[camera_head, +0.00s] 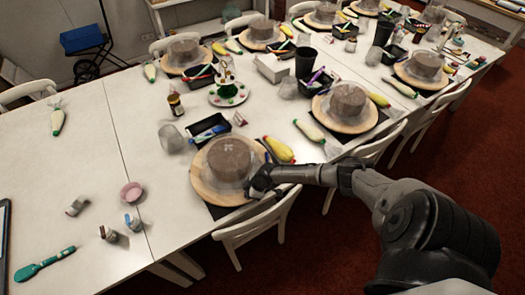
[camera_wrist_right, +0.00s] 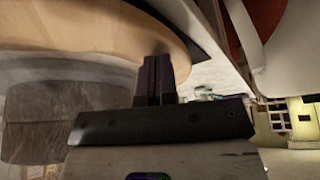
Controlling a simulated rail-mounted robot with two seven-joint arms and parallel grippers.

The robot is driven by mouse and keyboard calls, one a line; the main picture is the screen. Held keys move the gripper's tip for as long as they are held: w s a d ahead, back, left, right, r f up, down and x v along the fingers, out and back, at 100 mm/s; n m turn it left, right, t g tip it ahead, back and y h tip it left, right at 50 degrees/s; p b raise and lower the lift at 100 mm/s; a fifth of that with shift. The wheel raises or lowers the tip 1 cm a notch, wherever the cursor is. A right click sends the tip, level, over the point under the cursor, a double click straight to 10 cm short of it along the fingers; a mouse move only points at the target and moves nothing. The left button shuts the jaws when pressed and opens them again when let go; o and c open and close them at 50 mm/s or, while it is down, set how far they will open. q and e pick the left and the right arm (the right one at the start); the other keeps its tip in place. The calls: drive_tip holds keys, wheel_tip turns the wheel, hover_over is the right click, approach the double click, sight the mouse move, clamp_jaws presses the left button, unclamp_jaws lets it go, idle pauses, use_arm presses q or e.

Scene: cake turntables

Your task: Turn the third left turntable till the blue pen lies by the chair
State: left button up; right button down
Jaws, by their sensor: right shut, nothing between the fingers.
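The nearest round wooden turntable (camera_head: 205,185) carries a brown cake (camera_head: 228,160) under a clear cover. A small dark-blue mark at its right rim may be the pen; it is too small to be sure. A white chair (camera_head: 250,232) stands at the table edge just below this turntable. My right gripper (camera_head: 262,182) is at the turntable's lower right rim. In the right wrist view its fingers (camera_wrist_right: 156,78) are together, empty, against or very close to the rim of the wooden disc (camera_wrist_right: 100,28); contact cannot be told. My left gripper is out of view.
A black tray (camera_head: 196,143) with a blue item, a yellow squash-like piping bag (camera_head: 279,149) and a clear cup (camera_head: 171,138) surround the turntable. Several other cake turntables line the table. The left tabletop has free room around a teal spatula (camera_head: 44,263) and a pink bowl (camera_head: 132,192).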

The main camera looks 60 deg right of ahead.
sight(232, 202)
drive_tip(key=w+a, duration=0.3)
drive_tip(key=shift+w+a, duration=0.1)
drive_tip(key=shift+a, duration=0.2)
drive_tip(key=shift+w+a, duration=0.55)
drive_tip(key=shift+a, duration=0.05)
